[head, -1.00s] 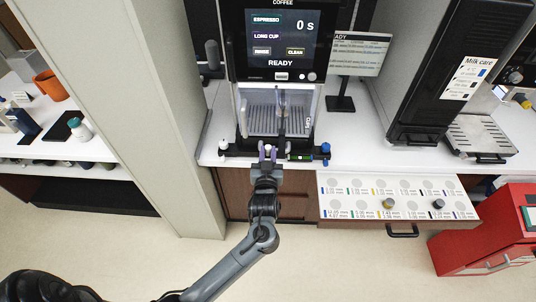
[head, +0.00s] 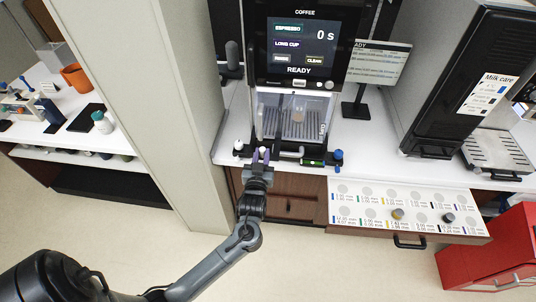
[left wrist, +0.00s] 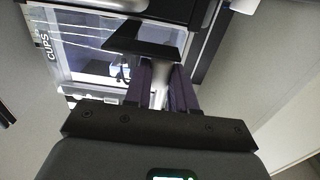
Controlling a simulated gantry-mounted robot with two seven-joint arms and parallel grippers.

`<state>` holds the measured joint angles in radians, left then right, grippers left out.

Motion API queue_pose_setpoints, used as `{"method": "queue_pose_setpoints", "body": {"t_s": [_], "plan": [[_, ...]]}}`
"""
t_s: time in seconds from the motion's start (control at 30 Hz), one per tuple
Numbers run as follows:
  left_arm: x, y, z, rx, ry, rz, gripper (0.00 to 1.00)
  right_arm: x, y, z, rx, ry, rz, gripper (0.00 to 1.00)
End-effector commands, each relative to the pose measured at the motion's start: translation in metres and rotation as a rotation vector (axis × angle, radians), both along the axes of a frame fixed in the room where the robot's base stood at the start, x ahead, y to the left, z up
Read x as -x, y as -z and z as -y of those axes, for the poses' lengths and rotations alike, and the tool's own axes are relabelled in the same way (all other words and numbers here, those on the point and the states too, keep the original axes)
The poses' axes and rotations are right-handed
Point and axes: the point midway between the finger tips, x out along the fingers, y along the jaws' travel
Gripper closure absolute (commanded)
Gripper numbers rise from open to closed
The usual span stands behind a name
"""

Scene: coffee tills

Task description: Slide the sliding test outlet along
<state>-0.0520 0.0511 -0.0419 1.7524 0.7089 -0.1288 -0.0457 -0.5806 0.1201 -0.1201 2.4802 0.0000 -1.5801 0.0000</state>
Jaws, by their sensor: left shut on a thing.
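A dark rail-like fitting (head: 325,161) runs along the counter's front edge below the coffee machine, with a white knob at its left end and a blue knob at its right. I take this to be the sliding test outlet. My left gripper is shut on it, near the fitting's left end. In the left wrist view the fingers (left wrist: 160,92) lie on both sides of it. My right gripper is not in view.
The coffee machine (head: 300,45) stands behind, its screen showing READY. An open drawer tray (head: 365,219) juts out at the right. A wall panel (head: 150,100) borders the left.

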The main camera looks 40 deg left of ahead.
Motion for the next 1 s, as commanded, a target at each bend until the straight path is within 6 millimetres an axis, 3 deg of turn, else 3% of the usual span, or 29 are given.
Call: {"method": "queue_pose_setpoints", "body": {"t_s": [0.97, 1.0], "plan": [[0.039, 0.0, -0.05, 0.001, -0.002, 0.002, 1.0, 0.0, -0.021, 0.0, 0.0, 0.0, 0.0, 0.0], [0.038, 0.0, -0.049, 0.002, -0.002, 0.003, 0.71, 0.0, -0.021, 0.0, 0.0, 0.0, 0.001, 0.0]]}}
